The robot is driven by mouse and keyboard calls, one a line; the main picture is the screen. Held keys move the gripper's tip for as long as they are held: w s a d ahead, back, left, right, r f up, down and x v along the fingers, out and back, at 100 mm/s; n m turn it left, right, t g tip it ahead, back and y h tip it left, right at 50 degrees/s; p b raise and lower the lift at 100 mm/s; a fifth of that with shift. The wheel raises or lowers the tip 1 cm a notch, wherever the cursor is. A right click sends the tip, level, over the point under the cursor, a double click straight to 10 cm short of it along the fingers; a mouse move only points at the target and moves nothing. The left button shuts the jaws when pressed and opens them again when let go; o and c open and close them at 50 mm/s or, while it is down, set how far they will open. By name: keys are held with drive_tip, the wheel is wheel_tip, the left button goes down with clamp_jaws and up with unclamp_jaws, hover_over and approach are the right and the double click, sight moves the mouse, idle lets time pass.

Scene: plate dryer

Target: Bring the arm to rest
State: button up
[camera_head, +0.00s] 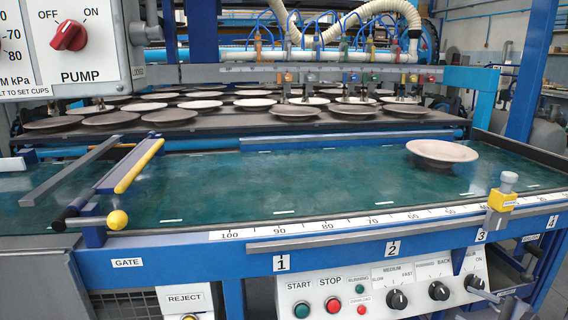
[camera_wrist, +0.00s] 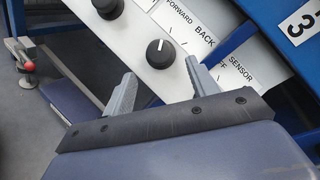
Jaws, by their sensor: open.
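My gripper (camera_wrist: 161,70) is open and empty in the wrist view. Its two grey fingers stand apart in front of the control panel (camera_wrist: 185,85). The black forward/back knob (camera_wrist: 160,54) shows between and just beyond the fingertips; I see no grip on it, and the exact gap cannot be told. The same knob shows in the head view (camera_head: 439,290). The sensor label lies beside the right finger, and I cannot make out its switch clearly.
A green belt (camera_head: 270,185) carries one pale plate (camera_head: 442,152) at its right. Several plates stand on the dark rack (camera_head: 240,122) behind, under a row of suction cups. A yellow sensor block (camera_head: 502,200) sits on the front rail. The pump switch (camera_head: 69,37) is at upper left.

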sight(444, 295)
drive_tip(key=p+v, duration=0.2)
drive_tip(key=v, duration=0.4)
drive_tip(key=b+x, duration=0.4)
drive_tip(key=x, duration=0.7)
drive_tip(key=shift+w+a+f, duration=0.15)
drive_tip(key=shift+w+a, duration=0.05)
drive_tip(key=m+t+h, duration=0.1)
drive_tip(key=m, duration=0.2)
drive_tip(key=shift+s+m+t, duration=0.15)
drive_tip(key=shift+m+t, duration=0.15)
drive_tip(key=m, duration=0.1)
drive_tip(key=m+t+h+p, duration=0.1)
drive_tip(key=m, duration=0.1)
drive_tip(key=m+h, duration=0.1)
drive_tip(key=shift+a+p, duration=0.25)
drive_tip(key=shift+p, duration=0.05)
drive_tip(key=m+h+p, duration=0.1)
drive_tip(key=m, duration=0.1)
drive_tip(key=m+t+h+p, duration=0.1)
drive_tip(key=m+h, duration=0.1)
drive_tip(key=m, duration=0.1)
drive_tip(key=m+h+p, duration=0.1)
drive_tip(key=m, duration=0.2)
drive_tip(key=shift+s+a+p, duration=0.1)
drive_tip(key=shift+a+p, duration=0.3)
drive_tip(key=s+p, duration=0.1)
drive_tip(key=s, duration=0.9)
drive_tip(key=shift+s+f, duration=0.15)
drive_tip(key=shift+s, duration=0.1)
drive_tip(key=shift+w, duration=0.1)
